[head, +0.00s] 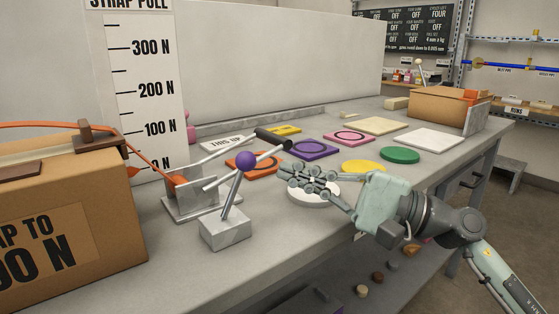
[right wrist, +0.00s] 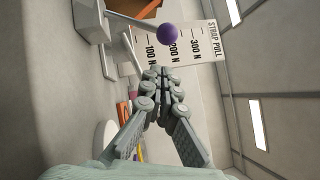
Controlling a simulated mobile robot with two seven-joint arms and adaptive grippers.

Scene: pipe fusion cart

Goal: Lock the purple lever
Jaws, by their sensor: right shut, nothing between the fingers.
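The purple lever is a thin metal rod with a purple ball knob (head: 246,160) on a grey block base (head: 227,231) near the bench's front edge. Its rod leans slightly right in the head view. The ball also shows in the right wrist view (right wrist: 167,33), past my fingertips. My right gripper (head: 284,172) is shut and empty, just right of the ball and apart from it. Its fingers point left toward the lever; the right wrist view shows the fingertips together (right wrist: 163,75). My left gripper is not in view.
A strapped cardboard box (head: 70,225) stands at the left. A metal tensioner with a black-handled lever (head: 273,140) is just behind the purple ball. A white disc (head: 315,196) lies under my right fingers. Coloured plates, including a green disc (head: 399,155), lie farther back.

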